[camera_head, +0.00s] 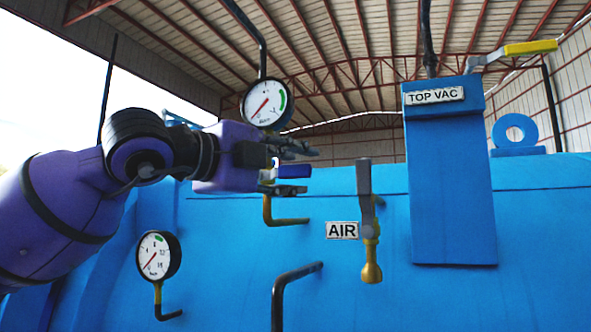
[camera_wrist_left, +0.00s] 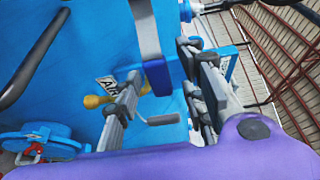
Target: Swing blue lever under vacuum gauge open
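The blue lever (camera_head: 295,171) sits under the vacuum gauge (camera_head: 267,103) on a brass-coloured pipe. In the left wrist view the blue lever grip (camera_wrist_left: 158,76) hangs on a grey bar between my gripper's fingers. My left gripper (camera_head: 306,169) reaches in from the left, with upper fingers above the lever and a lower finger beneath it. In the left wrist view my left gripper (camera_wrist_left: 165,95) is open, with gaps visible beside the lever; I cannot tell whether any finger touches it. My right gripper is not in view.
The AIR valve (camera_head: 371,260) with an upright grey handle stands to the right of my gripper. The TOP VAC box (camera_head: 448,180) carries a yellow lever (camera_head: 530,47). A second gauge (camera_head: 158,256) is lower left. A black pipe (camera_head: 292,285) is below.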

